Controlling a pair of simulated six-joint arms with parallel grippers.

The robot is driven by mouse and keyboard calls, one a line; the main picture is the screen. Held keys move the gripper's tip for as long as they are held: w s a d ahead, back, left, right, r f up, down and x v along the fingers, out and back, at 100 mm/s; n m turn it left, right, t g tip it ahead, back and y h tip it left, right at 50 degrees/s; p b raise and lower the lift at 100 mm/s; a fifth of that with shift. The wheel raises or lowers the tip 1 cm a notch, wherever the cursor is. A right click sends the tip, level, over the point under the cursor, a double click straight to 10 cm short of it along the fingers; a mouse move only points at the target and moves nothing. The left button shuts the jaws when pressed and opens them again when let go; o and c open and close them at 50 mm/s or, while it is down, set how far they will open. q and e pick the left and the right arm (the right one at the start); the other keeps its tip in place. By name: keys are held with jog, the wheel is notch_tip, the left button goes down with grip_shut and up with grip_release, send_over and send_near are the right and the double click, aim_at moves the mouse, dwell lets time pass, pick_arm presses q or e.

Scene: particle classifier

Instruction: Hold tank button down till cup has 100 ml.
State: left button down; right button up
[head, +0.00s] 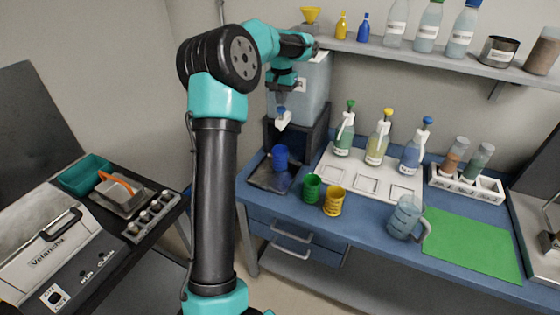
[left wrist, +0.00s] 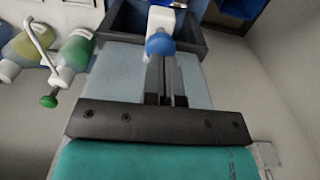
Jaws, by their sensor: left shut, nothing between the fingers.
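The tank (head: 313,88) is a pale translucent box on a dark stand at the back left of the blue bench. Its white spout has a blue button (head: 281,110) on top, also seen in the left wrist view (left wrist: 159,44). A blue cup (head: 280,157) stands below the spout; its fill level cannot be read. My left gripper (head: 282,102) is shut and empty, pointing down just above the button. In the left wrist view its closed fingers (left wrist: 161,62) reach the button's edge; whether they touch or press it I cannot tell. My right gripper is not in view.
Green (head: 312,187) and yellow (head: 333,200) cups stand right of the blue cup. Pump bottles (head: 379,143) stand on a white tray behind. A clear jug (head: 405,217) and green mat (head: 472,243) lie to the right. A shelf (head: 430,60) runs above.

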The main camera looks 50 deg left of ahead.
pick_arm(q)
jog(key=shift+r, duration=2.1)
jog(key=shift+f, duration=0.15)
